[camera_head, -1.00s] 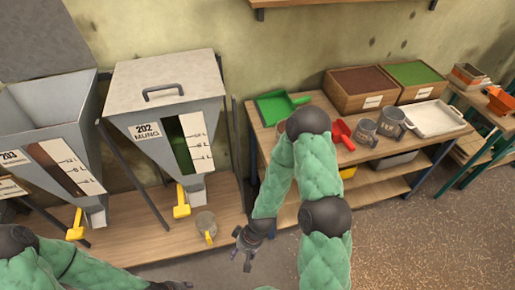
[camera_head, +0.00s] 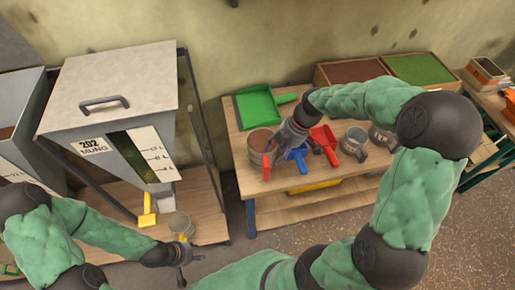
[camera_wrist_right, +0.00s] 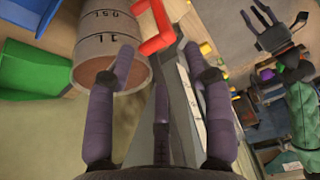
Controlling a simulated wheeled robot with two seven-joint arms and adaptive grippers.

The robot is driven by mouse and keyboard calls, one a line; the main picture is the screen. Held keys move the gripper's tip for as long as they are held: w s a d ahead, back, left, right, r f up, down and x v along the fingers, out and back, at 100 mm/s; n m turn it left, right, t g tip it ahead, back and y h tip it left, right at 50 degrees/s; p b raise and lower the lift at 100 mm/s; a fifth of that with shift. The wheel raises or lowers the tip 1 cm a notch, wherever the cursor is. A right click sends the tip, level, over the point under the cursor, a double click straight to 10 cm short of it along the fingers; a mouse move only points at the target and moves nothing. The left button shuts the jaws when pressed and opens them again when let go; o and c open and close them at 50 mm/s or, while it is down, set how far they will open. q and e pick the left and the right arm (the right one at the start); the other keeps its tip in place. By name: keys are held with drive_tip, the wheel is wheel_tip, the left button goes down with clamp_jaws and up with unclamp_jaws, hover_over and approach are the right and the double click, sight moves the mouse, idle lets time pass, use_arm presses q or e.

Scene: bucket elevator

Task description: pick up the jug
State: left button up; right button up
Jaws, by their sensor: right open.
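A grey-brown jug (camera_head: 259,141) with a red handle stands at the left end of the workbench. In the right wrist view this jug (camera_wrist_right: 100,38) shows volume marks, and its red handle (camera_wrist_right: 156,35) points between my fingers. My right gripper (camera_head: 277,150) is open beside the jug on its right; in the wrist view the gripper (camera_wrist_right: 160,62) has its fingers spread, one overlapping the jug's side. Contact cannot be told. My left gripper (camera_head: 184,256) is open and empty, just below another jug (camera_head: 181,224) with a yellow handle under the hopper.
Grey mugs (camera_head: 354,143) stand further right. The hopper labelled 202 (camera_head: 115,100) is at left. Boxes (camera_head: 345,73) stand along the wall.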

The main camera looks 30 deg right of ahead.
sight(267, 167)
drive_tip(key=shift+s+b+x, duration=0.15)
drive_tip(key=shift+b+x, duration=0.4)
drive_tip(key=shift+x, duration=2)
drive_tip(key=shift+s+b+x, duration=0.1)
drive_tip(key=shift+b+x, duration=0.4)
drive_tip(key=shift+x, duration=2.1)
use_arm(q)
wheel_tip(267, 167, down, 2)
drive_tip(key=shift+d, duration=0.1)
use_arm(e)
drive_tip(key=shift+c, duration=0.3)
clamp_jaws()
drive_tip(key=shift+d, duration=0.15)
